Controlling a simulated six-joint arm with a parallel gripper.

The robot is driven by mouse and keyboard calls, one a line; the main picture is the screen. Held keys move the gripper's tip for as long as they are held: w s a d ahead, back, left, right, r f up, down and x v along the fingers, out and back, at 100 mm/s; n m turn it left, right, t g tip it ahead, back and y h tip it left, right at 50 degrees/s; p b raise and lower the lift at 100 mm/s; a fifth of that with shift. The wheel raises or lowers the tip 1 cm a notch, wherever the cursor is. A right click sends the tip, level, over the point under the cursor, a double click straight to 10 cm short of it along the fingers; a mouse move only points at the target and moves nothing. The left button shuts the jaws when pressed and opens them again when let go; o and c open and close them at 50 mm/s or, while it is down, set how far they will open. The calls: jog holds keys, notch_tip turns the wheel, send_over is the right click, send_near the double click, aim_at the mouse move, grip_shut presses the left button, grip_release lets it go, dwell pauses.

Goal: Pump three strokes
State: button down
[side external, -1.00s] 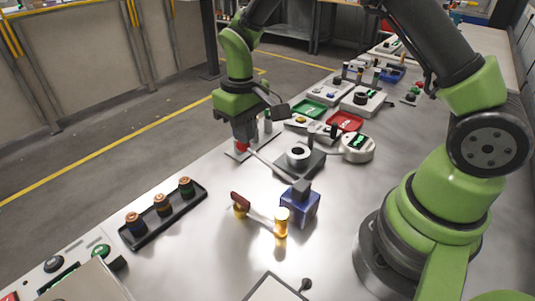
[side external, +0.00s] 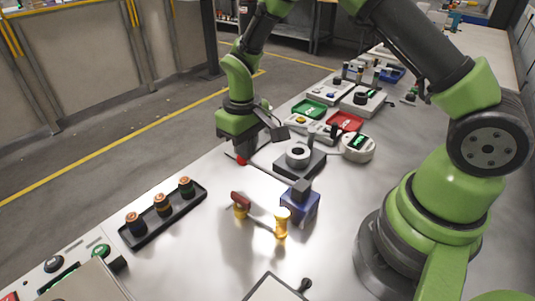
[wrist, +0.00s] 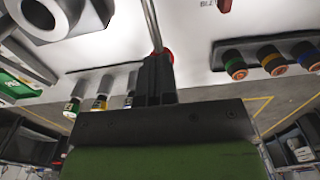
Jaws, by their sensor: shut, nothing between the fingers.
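The pump is a blue block (side external: 300,206) with a dark top, right of centre in the side view. A thin metal lever (side external: 268,175) runs from it up and left to a red grip (side external: 241,161). My gripper (side external: 241,154) is shut and empty, pointing down, with its fingertips at the red grip. In the wrist view the lever (wrist: 151,22) runs to the red grip (wrist: 168,55), partly hidden behind my dark fingers (wrist: 157,65). The fingertips seem to touch the grip from above; exact contact is hidden.
A grey block with a ring (side external: 298,154) stands close right of my gripper. A tray with three dark cylinders (side external: 162,214) lies at the left. A red-handled piece with brass posts (side external: 281,223) is in front. Green (side external: 309,109) and red (side external: 346,121) trays are behind.

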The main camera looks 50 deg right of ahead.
notch_tip(320, 180, up, 11)
dwell(1.1)
dwell(0.4)
jog(key=shift+f, duration=1.5)
dwell(1.8)
jog(key=shift+f, duration=4)
notch_tip(320, 180, up, 11)
